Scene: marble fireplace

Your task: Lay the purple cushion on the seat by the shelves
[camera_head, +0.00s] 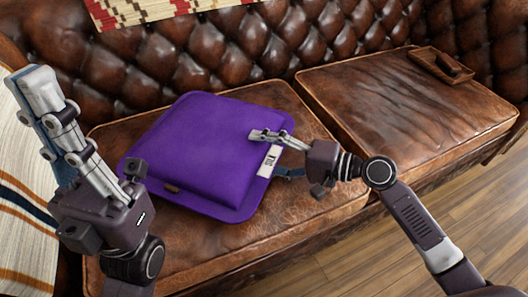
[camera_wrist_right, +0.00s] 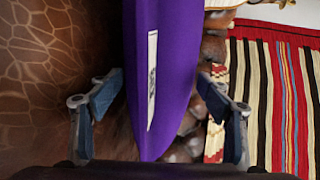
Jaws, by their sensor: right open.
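The purple cushion (camera_head: 195,150) lies on the left seat (camera_head: 300,215) of a brown leather sofa, with a white label near its right edge. In the right wrist view the cushion (camera_wrist_right: 165,60) shows edge-on between the two fingers. My right gripper (camera_head: 262,136) is at the cushion's right edge by the label. In the wrist view its fingers (camera_wrist_right: 158,90) are open, one on each side of the cushion, with gaps visible. My left gripper (camera_head: 50,105) is raised at the left, apart from the cushion; its finger opening is unclear. No shelves are in view.
The right sofa seat (camera_head: 410,110) is mostly clear, with a small brown wooden tray (camera_head: 440,66) near its back. The tufted backrest (camera_head: 200,50) rises behind. A striped cloth (camera_head: 25,210) hangs at the left. Wooden floor (camera_head: 450,210) is open in front.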

